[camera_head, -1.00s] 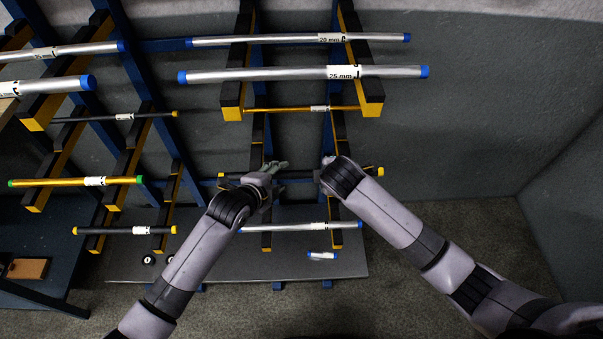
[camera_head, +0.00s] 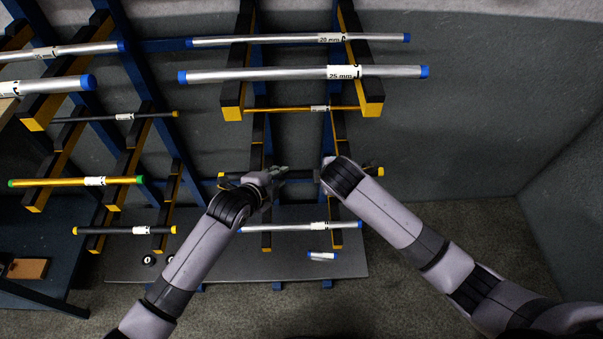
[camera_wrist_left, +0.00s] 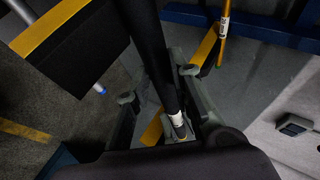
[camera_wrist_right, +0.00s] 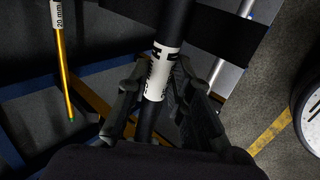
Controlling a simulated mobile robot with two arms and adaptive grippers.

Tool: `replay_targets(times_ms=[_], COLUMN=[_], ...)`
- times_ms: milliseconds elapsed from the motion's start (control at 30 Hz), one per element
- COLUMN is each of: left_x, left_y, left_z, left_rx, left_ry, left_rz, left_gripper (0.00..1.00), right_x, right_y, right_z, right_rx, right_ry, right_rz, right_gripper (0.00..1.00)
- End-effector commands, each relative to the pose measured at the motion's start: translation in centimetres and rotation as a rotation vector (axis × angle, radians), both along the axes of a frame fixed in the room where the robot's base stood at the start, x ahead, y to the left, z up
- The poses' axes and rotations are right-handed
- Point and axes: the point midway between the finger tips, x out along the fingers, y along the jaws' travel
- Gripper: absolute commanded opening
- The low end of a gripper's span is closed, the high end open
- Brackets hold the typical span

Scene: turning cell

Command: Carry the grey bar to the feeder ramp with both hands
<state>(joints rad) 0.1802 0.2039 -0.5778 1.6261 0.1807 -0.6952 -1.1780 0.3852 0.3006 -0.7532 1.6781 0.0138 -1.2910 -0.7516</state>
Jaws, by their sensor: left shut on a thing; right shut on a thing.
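The grey bar (camera_head: 300,174) is dark with yellow ends and lies across a pair of rack arms at the middle of the head view. My left gripper (camera_head: 276,174) is shut on it left of its middle. The left wrist view shows the dark bar (camera_wrist_left: 146,35) running between the fingers, with a pale label near its lower part. My right gripper is mostly hidden behind its own wrist in the head view. In the right wrist view its fingers (camera_wrist_right: 156,75) are around the bar (camera_wrist_right: 175,20) at a white label. I cannot make out the feeder ramp.
Silver bars with blue caps, one labelled 25 mm (camera_head: 300,74), rest on the rack arms above. A thin yellow bar (camera_head: 285,109) lies just above, a silver bar (camera_head: 290,227) below. More bars (camera_head: 60,183) fill the left rack. Floor at right is clear.

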Motion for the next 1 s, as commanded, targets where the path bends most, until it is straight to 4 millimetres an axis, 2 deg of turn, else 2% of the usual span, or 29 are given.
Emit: replay_targets(times_ms=[700, 1000], left_x=[-0.02, 0.16], left_y=[0.04, -0.04], left_z=[-0.05, 0.91], left_rx=[0.001, -0.003], left_ry=[0.001, -0.008], left_rz=[0.001, 0.000], left_gripper=[0.00, 0.00], right_x=[-0.03, 0.15], right_y=[-0.04, 0.01], right_z=[-0.06, 0.82], right_rx=[-0.001, 0.001], right_ry=[0.001, -0.006], right_rz=[-0.001, 0.000], right_gripper=[0.00, 0.00])
